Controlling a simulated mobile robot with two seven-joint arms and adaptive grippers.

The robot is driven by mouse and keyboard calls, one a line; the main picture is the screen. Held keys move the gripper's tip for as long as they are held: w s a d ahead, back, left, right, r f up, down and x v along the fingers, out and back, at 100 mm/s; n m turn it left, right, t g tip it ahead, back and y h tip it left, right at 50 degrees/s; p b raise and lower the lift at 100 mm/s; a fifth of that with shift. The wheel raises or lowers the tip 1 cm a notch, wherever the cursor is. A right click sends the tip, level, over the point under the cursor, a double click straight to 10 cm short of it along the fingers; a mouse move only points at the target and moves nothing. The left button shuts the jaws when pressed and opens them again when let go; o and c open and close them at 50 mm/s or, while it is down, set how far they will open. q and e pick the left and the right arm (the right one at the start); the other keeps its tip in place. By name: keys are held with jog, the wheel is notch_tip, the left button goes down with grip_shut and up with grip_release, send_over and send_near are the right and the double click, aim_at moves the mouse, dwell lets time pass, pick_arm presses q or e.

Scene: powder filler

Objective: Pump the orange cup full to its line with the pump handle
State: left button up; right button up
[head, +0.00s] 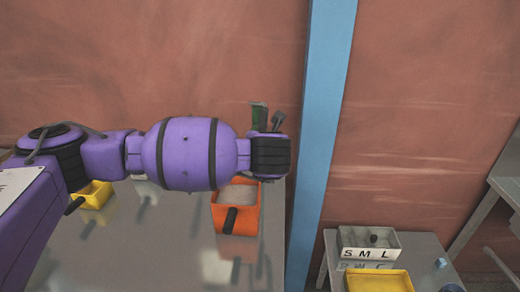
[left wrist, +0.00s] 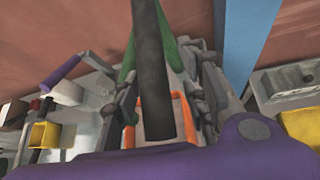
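The orange cup (head: 223,216) stands on the grey bench below my left wrist in the head view, with its dark handle towards me and pale powder inside. Its level line cannot be made out. An orange edge (left wrist: 181,112) shows in the left wrist view. A dark rod, seemingly the pump handle (left wrist: 155,75), runs between the fingers of my left gripper (left wrist: 160,95), in front of green parts. The fingers stand apart with gaps beside the rod; I cannot see contact. In the head view my wrist hides most of the gripper. My right gripper is out of view.
A yellow cup (head: 94,196) stands left on the bench; a purple lever (left wrist: 62,72) shows near it in the wrist view. A blue post (head: 325,110) rises right of my gripper. A side table holds a grey box marked S M L (head: 368,253) and a yellow tray (head: 380,281).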

pick_arm(q)
jog(key=shift+s+d+r, duration=0.1)
jog(key=shift+s+r, duration=0.35)
jog(key=shift+r, duration=0.05)
jog(key=v, duration=1.1)
jog(key=shift+f, duration=0.15)
